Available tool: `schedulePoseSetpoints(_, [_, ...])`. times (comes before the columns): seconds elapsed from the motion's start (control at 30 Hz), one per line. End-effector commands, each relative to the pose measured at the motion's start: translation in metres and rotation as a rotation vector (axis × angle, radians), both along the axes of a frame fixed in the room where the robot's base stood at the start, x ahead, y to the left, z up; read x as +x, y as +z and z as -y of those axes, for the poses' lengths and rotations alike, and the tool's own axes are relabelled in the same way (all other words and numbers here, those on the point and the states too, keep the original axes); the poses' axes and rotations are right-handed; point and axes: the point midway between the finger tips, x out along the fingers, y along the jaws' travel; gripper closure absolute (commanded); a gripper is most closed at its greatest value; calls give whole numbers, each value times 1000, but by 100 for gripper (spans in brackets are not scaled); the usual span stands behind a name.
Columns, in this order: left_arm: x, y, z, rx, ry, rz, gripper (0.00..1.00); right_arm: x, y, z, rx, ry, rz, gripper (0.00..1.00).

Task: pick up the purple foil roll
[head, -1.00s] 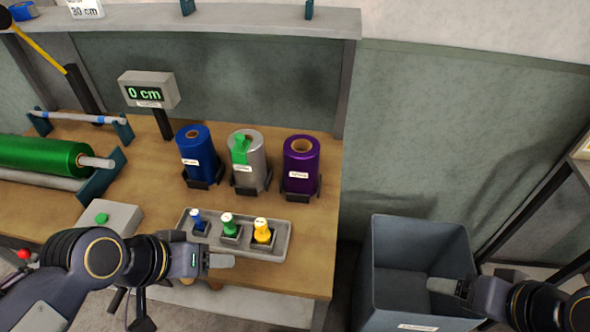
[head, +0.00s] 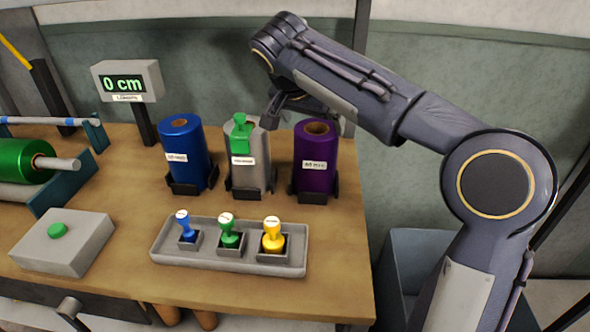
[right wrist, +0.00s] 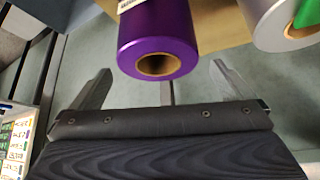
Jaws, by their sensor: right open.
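The purple foil roll (head: 316,158) stands upright in a dark holder at the right end of the row on the bench, with a white label on its front. In the right wrist view the purple roll (right wrist: 157,40) shows its tan hollow core end, between the lines of my spread fingers. My right gripper (head: 278,110) is open and empty, high at the back of the row near the silver and purple rolls. The forearm partly hides it, and I cannot tell whether a finger touches the roll. My left gripper is out of view.
A silver roll (head: 247,172) with a green piece on it and a blue roll (head: 183,150) stand left of the purple one. In front lies a grey tray (head: 165,251) of stamps. A grey bin (head: 398,262) stands right of the bench, partly behind my right arm.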

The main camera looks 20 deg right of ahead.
Motion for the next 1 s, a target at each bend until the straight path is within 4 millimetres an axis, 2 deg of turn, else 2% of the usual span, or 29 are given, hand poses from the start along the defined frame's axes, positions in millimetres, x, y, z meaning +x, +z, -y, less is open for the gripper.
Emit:
schedulePoseSetpoints(0.43, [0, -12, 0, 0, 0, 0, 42, 20, -53, 24, 0, 3, -4, 0])
schedulePoseSetpoints(0.77, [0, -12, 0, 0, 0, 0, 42, 23, -58, 27, 1, 5, 0, 0])
schedulePoseSetpoints(1.0, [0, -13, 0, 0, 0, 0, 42, 23, -57, 27, 1, 5, 0, 31])
